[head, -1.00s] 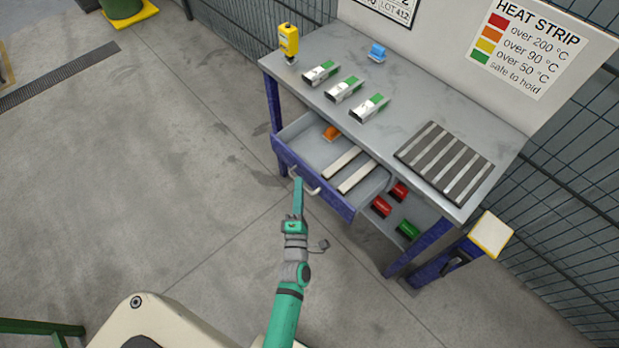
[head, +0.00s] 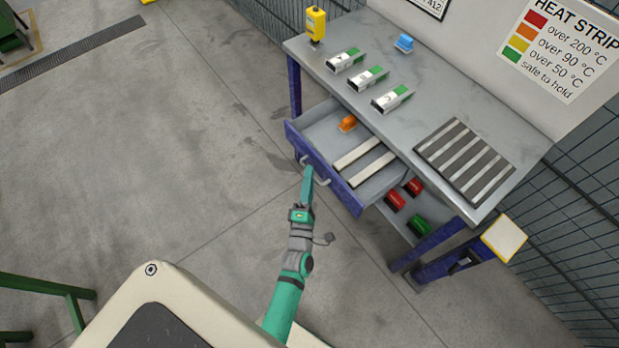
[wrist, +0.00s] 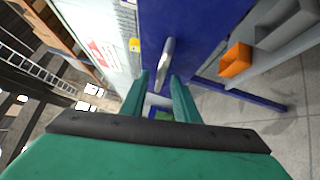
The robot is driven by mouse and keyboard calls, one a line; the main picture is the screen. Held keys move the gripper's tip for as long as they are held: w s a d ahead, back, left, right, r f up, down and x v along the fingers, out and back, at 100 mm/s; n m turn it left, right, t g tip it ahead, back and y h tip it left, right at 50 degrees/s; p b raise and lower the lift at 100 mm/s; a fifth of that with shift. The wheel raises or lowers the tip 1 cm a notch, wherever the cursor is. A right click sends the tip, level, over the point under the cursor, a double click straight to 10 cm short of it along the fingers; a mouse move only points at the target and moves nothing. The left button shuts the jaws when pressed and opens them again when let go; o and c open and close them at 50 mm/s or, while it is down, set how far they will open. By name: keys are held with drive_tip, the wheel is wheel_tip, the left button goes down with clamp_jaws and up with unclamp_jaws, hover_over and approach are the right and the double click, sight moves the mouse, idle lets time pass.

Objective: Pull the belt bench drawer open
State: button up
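The belt bench drawer (head: 349,198) has a blue front and stands well out from under the bench's grey top (head: 440,105). It holds an orange block (head: 347,123) and two pale bars (head: 357,154). Its bowed metal handle (head: 325,183) is on the front face. My green gripper (head: 308,174) is at this handle, near its left end. In the wrist view the handle (wrist: 167,52) runs between the two green fingers (wrist: 160,82), which are close around it; the exact contact is hard to see.
On the bench top are a yellow device (head: 315,24), a blue item (head: 404,42), several white-and-green pieces (head: 368,78) and a slatted dark plate (head: 465,160). Red and green bins (head: 419,225) sit on a lower shelf. Bare floor lies left of the drawer.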

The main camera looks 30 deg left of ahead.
drive_tip(key=v, duration=1.1)
idle(0.4)
drive_tip(key=s+d+r+m+g+h, duration=0.1)
drive_tip(key=s+d+r+m+h, duration=0.3)
drive_tip(key=s+d+m, duration=0.4)
drive_tip(key=s+d+r+m+g+h, duration=0.1)
drive_tip(key=s+d+r+m+h, duration=0.3)
drive_tip(key=s+d+r+m, duration=0.3)
drive_tip(key=s+d+m, duration=0.1)
drive_tip(key=d+m, duration=0.4)
drive_tip(key=m, duration=0.4)
drive_tip(key=shift+s+d+r+m+h, duration=0.15)
drive_tip(key=shift+d+r+m+h, duration=0.05)
drive_tip(key=shift+r+m+h, duration=0.1)
drive_tip(key=shift+d, duration=0.15)
drive_tip(key=shift+s, duration=0.1)
